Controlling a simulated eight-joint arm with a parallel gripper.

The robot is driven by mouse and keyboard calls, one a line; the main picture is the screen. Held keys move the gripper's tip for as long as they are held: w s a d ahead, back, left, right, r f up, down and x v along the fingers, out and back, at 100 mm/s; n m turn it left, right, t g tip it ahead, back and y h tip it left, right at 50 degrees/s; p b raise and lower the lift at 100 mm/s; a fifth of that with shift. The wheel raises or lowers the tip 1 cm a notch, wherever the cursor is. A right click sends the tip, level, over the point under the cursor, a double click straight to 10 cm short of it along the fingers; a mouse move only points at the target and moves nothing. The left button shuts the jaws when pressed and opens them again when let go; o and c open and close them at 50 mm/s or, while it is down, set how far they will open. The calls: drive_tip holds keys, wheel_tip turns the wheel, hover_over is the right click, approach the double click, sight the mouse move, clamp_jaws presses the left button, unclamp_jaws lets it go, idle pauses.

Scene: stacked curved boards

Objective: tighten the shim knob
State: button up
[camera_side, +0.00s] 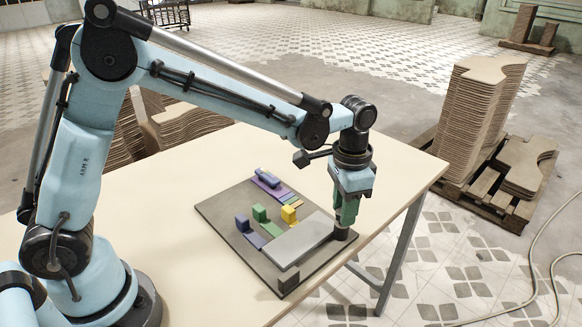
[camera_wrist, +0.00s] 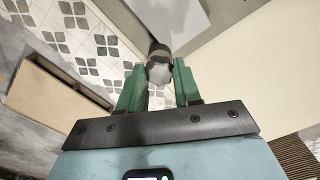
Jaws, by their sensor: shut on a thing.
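The shim knob (camera_side: 344,235) is a short dark cylinder near the right corner of the dark board. My gripper (camera_side: 345,222) points straight down over it, its green fingers at the knob. In the wrist view the knob (camera_wrist: 158,52) shows dark with a pale grey top, between the two green fingertips of my gripper (camera_wrist: 158,74). The gripper is shut on the knob. The fingers hide part of the knob's sides, and how far it is turned cannot be told. A flat light grey plate (camera_side: 301,239) lies beside the knob on the board.
The dark board (camera_side: 225,208) rests on a cream table (camera_side: 180,185). Stacked curved boards (camera_side: 478,105) stand on a pallet right.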

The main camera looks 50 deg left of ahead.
drive_tip(key=shift+m, duration=0.6)
drive_tip(key=o, duration=1)
drive_tip(key=shift+o, duration=0.2)
wheel_tip(320, 180, up, 12)
drive_tip(key=shift+r, duration=0.1)
drive_tip(key=s+a+f+n+t, duration=0.2)
drive_tip(key=s+a+n+t, duration=0.1)
drive_tip(key=s+a, duration=0.3)
drive_tip(key=s+a+f+n+t, duration=0.2)
drive_tip(key=s+a+n+t, duration=0.2)
drive_tip(key=s+a, duration=0.3)
drive_tip(key=shift+s+f, duration=0.3)
drive_tip(key=shift+f, duration=0.05)
